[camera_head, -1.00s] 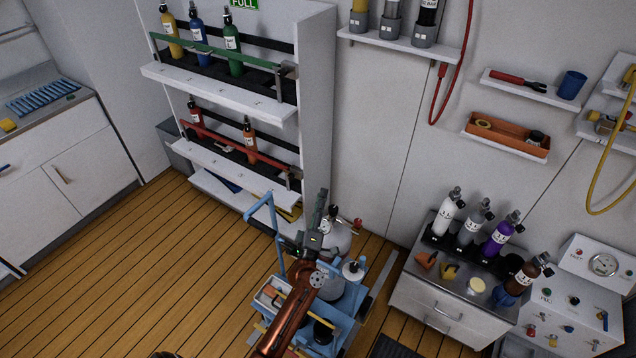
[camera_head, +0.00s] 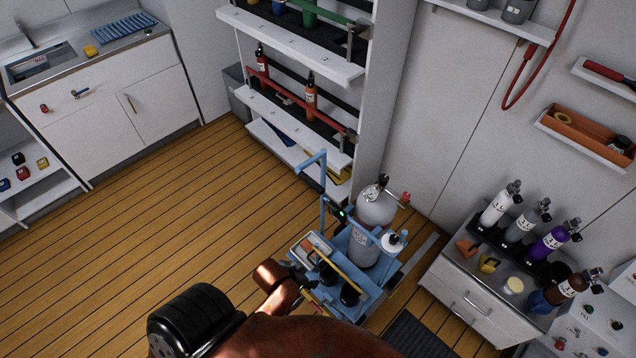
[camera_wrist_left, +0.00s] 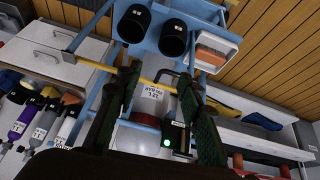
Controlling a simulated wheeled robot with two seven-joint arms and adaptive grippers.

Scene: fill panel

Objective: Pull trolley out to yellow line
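The blue trolley (camera_head: 372,302) stands on the floor between the wall shelf and the metal-topped cabinet. It carries a grey gas cylinder (camera_head: 364,246), dark cups (camera_head: 349,294) and a thin yellow bar (camera_head: 348,273). Its blue handle (camera_head: 312,163) rises at the shelf side. My left gripper (camera_wrist_left: 160,72) shows in the left wrist view with two dark green fingers apart. The cylinder and yellow bar appear between and beyond them; I see nothing gripped. In the head view my brown arm hides most of this gripper. My right gripper is out of view. No yellow floor line shows.
The bottle shelf (camera_head: 293,66) stands behind the trolley. The cabinet (camera_head: 462,309) with several bottles is close on its right. A dark mat (camera_head: 424,336) lies at front right. Open wooden floor (camera_head: 165,215) extends left.

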